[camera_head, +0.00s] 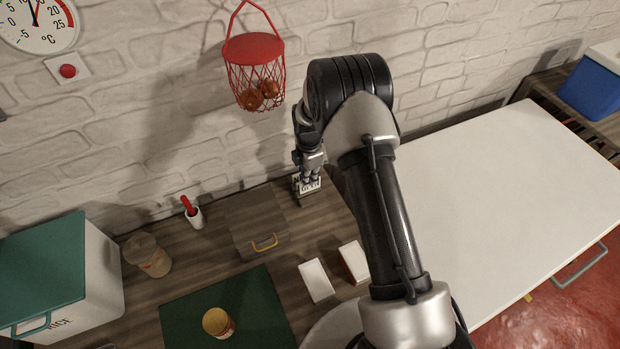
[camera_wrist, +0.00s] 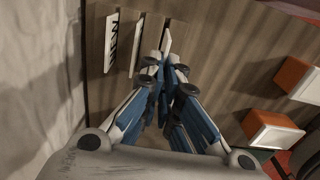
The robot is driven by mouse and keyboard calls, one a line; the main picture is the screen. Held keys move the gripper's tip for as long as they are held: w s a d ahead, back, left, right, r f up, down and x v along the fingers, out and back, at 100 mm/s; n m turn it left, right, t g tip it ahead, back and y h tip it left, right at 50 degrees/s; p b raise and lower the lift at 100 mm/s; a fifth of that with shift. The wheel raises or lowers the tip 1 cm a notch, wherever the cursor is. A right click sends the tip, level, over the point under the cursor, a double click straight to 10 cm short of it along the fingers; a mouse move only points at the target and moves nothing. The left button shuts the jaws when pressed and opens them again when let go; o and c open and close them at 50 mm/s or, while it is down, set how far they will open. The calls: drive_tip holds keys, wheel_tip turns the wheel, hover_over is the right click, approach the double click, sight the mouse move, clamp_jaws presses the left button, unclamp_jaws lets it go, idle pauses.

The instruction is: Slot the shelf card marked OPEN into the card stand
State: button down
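My gripper (camera_head: 309,176) points down at the back of the brown counter, close above a small group of white cards. In the wrist view its fingertips (camera_wrist: 165,68) are close together on a thin white card (camera_wrist: 166,38), seen edge-on, so its marking is hidden. To its left stand a white card with black letters (camera_wrist: 110,42), only partly readable, and another thin white card (camera_wrist: 136,45) seen nearly edge-on. In the head view a lettered card (camera_head: 309,187) shows just under my fingers. I cannot clearly make out the card stand or which card reads OPEN.
Two white-topped blocks (camera_head: 316,280) (camera_head: 353,261) lie nearer on the counter. A wooden box (camera_head: 257,222) with a yellow handle stands left of the cards. A red wire basket (camera_head: 254,70) hangs on the wall behind. A white table (camera_head: 500,190) is at right.

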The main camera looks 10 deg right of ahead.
drive_tip(key=shift+f+b, duration=0.75)
drive_tip(key=shift+f, duration=0.4)
drive_tip(key=c, duration=1.7)
unclamp_jaws()
wheel_tip(320, 180, up, 12)
drive_tip(key=shift+r, duration=0.1)
drive_tip(key=shift+s, duration=0.1)
